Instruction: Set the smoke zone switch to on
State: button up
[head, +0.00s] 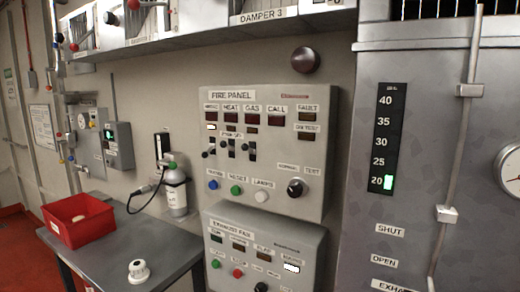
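The grey fire panel (268,150) is on the wall in the middle of the head view. Its top row has dark indicator windows labelled smoke, heat, gas, call and fault. A small amber-white light (211,127) is lit under the smoke window (211,116). Below is a row of small black lever switches. The leftmost, under the smoke column, is the smoke zone switch (208,151); its lever looks tilted down and left, but its exact position is too small to tell. The heat switch (231,149) and gas switch (251,151) sit beside it. My gripper is out of view.
Blue, green and white buttons and a black knob (296,188) lie lower on the panel. An exhaust fan panel (262,250) is below it. A table (170,240) with a red bin (76,220) stands left; a grey cabinet (440,150) is right.

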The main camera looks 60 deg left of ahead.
aim_at(204, 155)
jog(key=u, duration=0.4)
jog(key=j+u, duration=0.1)
jog(key=u, duration=0.7)
jog(key=i+u, duration=0.1)
jog(key=u, duration=0.75)
